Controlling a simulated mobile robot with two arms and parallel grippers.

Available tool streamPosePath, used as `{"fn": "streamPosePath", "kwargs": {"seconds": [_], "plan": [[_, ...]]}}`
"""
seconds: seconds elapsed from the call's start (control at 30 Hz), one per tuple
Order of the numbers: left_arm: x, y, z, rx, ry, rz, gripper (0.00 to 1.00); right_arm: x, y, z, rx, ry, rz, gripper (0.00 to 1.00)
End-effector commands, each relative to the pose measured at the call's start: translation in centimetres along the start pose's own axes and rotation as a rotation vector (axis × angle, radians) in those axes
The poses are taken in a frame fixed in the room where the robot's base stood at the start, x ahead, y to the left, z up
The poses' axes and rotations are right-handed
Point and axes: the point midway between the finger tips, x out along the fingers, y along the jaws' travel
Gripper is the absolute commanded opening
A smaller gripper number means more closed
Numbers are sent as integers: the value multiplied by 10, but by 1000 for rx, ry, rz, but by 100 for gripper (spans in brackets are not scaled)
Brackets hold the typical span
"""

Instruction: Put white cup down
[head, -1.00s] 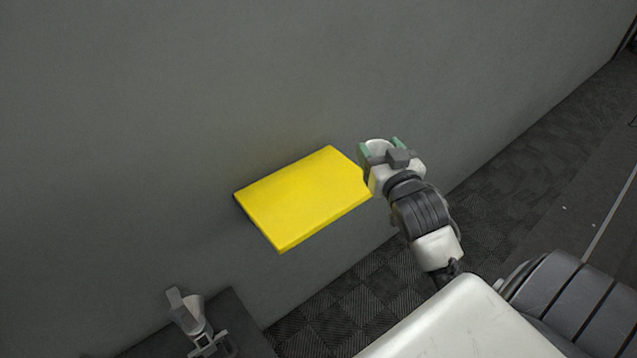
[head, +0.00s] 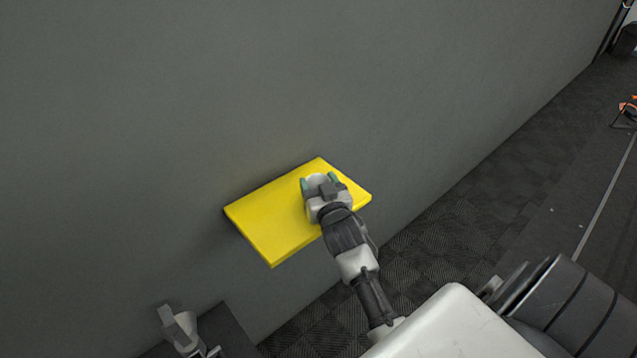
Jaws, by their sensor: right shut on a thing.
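My right gripper (head: 319,182) is over the right part of the yellow shelf (head: 262,219). Its green fingertips are shut on the white cup (head: 316,179), which is mostly hidden behind the gripper body. I cannot tell whether the cup touches the shelf or is held just above it. The left part of the shelf is bare.
The yellow shelf juts from a plain grey wall (head: 130,90). Dark patterned carpet (head: 440,235) lies below and to the right, with an orange object (head: 628,107) far off.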

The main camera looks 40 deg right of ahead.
Motion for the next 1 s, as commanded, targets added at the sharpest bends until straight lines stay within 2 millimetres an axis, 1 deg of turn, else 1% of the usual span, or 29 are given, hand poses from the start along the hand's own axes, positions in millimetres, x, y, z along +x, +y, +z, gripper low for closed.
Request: {"fn": "streamPosePath", "kwargs": {"seconds": [0.2, 0.3, 0.33, 0.47, 0.5, 0.7, 0.8, 0.87, 0.97, 1.0], "plan": [[0, 0, 0, 0, 0, 0, 43, 0, 0, 0, 0, 1, 0, 33], [2, 0, 0, 0, 0, 0, 43, 0, 0, 3, 0, 1, 0, 33], [2, 0, 0, 0, 0, 0, 43, 0, 0, 2, 0, 1, 0, 63], [1, 0, 0, 0, 0, 0, 43, 0, 0, 2, 0, 1, 0, 83], [1, 0, 0, 0, 0, 0, 43, 0, 0, 2, 0, 1, 0, 85], [1, 0, 0, 0, 0, 0, 43, 0, 0, 2, 0, 1, 0, 85], [-1, 0, 0, 0, 0, 0, 43, 0, 0, -2, 0, 2, 0, 85], [1, 0, 0, 0, 0, 0, 43, -6, 0, 0, 0, 0, 0, 85], [3, 0, 0, 0, 0, 0, 43, -21, 0, 1, 0, 0, -1, 85], [4, 0, 0, 0, 0, 0, 43, -30, 0, 1, 1, 0, 0, 85]]}}
